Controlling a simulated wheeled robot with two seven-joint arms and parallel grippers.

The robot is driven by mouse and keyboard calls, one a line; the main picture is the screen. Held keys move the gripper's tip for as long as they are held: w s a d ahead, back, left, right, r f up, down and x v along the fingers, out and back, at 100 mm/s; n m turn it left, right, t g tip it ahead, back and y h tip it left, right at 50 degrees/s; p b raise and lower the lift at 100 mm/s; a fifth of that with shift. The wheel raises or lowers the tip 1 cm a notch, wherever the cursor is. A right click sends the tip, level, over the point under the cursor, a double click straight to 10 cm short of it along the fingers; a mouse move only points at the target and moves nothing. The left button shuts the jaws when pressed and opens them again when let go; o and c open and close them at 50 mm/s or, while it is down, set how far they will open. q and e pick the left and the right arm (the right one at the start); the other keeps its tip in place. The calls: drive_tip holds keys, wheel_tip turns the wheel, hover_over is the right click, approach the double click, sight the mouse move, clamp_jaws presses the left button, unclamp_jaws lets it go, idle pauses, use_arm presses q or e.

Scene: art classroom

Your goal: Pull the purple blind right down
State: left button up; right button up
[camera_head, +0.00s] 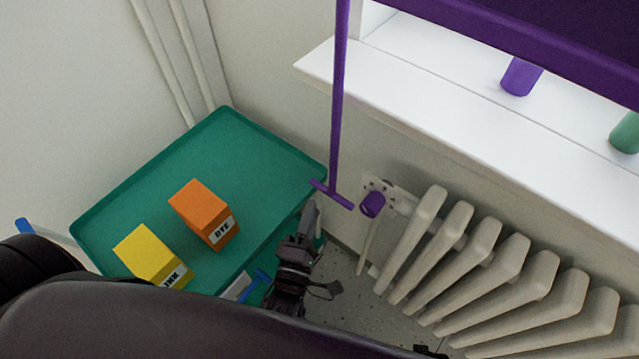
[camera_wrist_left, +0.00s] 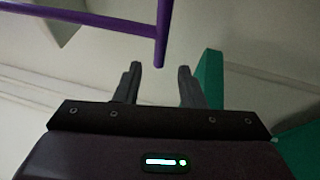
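The purple blind (camera_head: 590,25) covers the top right of the head view, with its thick bottom bar (camera_head: 520,38) above the window sill. A thin purple rod (camera_head: 338,100) hangs in front of the sill and ends in a T-shaped handle (camera_head: 332,195). My left gripper (camera_head: 310,212) is just below the handle. In the left wrist view my left gripper (camera_wrist_left: 158,75) is open and empty. The handle's crossbar (camera_wrist_left: 162,35) lies just beyond the fingertips, one end showing between them; I cannot tell the exact distance. My right gripper is not in view.
A purple cup (camera_head: 520,77) and a green cup (camera_head: 626,132) stand on the white sill (camera_head: 450,105). A radiator (camera_head: 500,260) with a purple knob (camera_head: 372,205) is below. A green tray surface (camera_head: 255,150) holds orange (camera_head: 205,212) and yellow (camera_head: 150,255) boxes.

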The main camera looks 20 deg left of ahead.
sight(320, 184)
use_arm(q)
drive_tip(key=w, duration=0.2)
drive_tip(key=w+r, duration=0.1)
drive_tip(key=w, duration=0.4)
drive_tip(key=shift+w+a+r, duration=0.15)
drive_tip(key=shift+a, duration=0.05)
clamp_jaws()
